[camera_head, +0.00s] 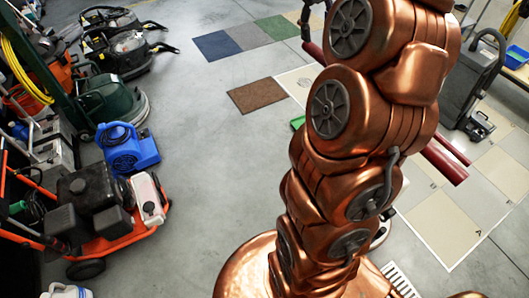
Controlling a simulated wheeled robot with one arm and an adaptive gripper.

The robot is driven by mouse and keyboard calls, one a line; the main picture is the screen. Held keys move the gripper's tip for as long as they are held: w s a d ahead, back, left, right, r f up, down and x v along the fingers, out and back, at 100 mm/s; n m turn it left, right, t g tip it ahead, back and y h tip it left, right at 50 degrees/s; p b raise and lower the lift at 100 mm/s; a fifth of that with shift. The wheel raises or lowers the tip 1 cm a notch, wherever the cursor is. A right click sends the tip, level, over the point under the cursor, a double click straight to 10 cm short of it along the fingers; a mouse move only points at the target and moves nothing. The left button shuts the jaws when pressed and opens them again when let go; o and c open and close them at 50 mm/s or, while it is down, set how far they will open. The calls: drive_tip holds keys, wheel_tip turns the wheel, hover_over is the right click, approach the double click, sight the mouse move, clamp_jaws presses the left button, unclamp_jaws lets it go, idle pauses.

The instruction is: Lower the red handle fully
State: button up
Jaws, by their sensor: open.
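A dark red bar (445,160) shows to the right of my copper-coloured arm, slanting down to the right. A shorter red piece (314,51) shows at the upper left of the arm. The arm covers the space between them, so I cannot tell if they are one handle.
A blue blower (128,148), an orange and black machine (105,215) and a green floor machine (112,100) stand along the left. A grey wheeled machine (468,80) stands at the upper right. Flat pads (257,96) lie on the floor. The left-centre floor is clear.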

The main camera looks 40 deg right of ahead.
drive_tip(key=s+a+f+n+y+b, duration=0.1)
drive_tip(key=s+a+f+b, duration=0.1)
drive_tip(key=s+a+f, duration=0.45)
drive_tip(key=s+a+f+b, duration=0.1)
drive_tip(key=a+f+b, duration=0.25)
drive_tip(key=a, duration=0.65)
drive_tip(key=s+a+f+n+y+b, duration=0.1)
drive_tip(key=s+a+f+b, duration=0.15)
drive_tip(key=a+f, duration=0.45)
drive_tip(key=s+a+f+g+b, duration=0.1)
drive_tip(key=s+a+f+b, duration=0.1)
drive_tip(key=s+a+f, duration=0.4)
drive_tip(key=s+f, duration=0.1)
drive_tip(key=s, duration=0.3)
drive_tip(key=shift+m, duration=0.3)
drive_tip(key=shift+a, duration=0.1)
